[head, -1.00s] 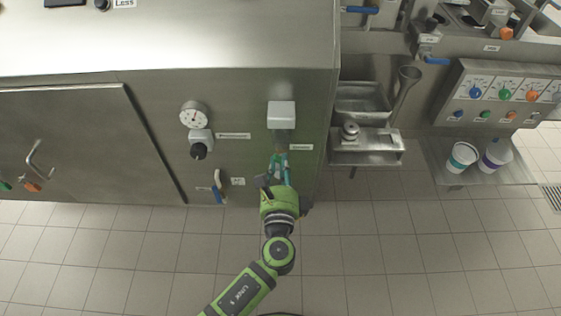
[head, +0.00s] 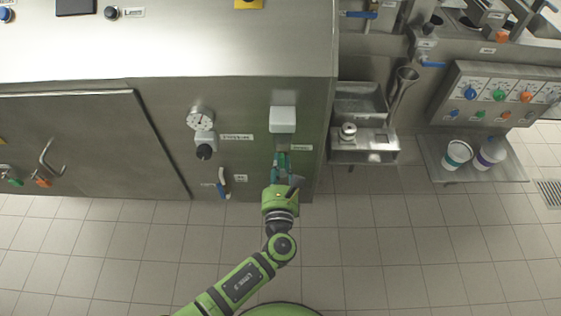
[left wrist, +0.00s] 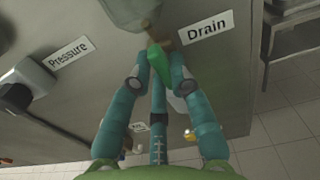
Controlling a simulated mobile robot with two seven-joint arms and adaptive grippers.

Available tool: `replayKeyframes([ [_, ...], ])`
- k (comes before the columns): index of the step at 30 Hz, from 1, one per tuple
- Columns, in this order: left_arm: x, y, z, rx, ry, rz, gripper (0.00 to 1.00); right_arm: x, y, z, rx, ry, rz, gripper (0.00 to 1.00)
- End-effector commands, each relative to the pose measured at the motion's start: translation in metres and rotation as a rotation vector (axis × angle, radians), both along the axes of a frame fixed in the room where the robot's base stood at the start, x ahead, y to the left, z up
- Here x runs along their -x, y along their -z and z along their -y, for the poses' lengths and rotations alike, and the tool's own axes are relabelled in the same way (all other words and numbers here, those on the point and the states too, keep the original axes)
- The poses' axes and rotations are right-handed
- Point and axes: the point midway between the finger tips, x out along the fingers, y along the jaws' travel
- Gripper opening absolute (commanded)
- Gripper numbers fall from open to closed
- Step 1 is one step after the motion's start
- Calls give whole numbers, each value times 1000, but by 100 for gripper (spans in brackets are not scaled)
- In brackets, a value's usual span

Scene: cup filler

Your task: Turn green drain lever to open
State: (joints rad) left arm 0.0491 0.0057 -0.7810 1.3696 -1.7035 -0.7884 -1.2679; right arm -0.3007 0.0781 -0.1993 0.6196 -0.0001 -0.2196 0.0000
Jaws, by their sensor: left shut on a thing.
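The green drain lever (left wrist: 158,64) shows in the left wrist view, beside the "Drain" label (left wrist: 206,27). It hangs below a pale fitting and lies between the two teal fingers. My left gripper (left wrist: 160,78) is shut on the lever. In the head view my left gripper (head: 282,163) reaches up to the cabinet front below the white box (head: 283,120); the fingers mostly hide the lever there. My right gripper is not in view.
A gauge with a black knob (head: 204,151) and a blue-tipped handle (head: 222,183) sit left of my gripper on the steel cabinet (head: 250,100). A steel shelf (head: 345,157) and cups (head: 457,153) stand to the right. The tiled floor is clear.

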Motion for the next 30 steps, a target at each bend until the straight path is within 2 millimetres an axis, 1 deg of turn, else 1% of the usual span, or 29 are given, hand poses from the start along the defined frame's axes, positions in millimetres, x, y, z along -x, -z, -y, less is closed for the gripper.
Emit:
replayKeyframes([
  [9,0,0,0,-74,0,-1,0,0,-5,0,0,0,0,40],
  [21,0,0,0,-81,0,0,0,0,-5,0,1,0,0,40],
  [22,0,0,0,-81,0,0,24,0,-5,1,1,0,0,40],
  [23,0,0,0,-81,0,0,36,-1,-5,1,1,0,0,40],
  [24,0,0,0,-81,0,0,44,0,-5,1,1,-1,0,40],
  [30,0,0,0,-79,0,0,44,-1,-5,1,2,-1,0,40],
])
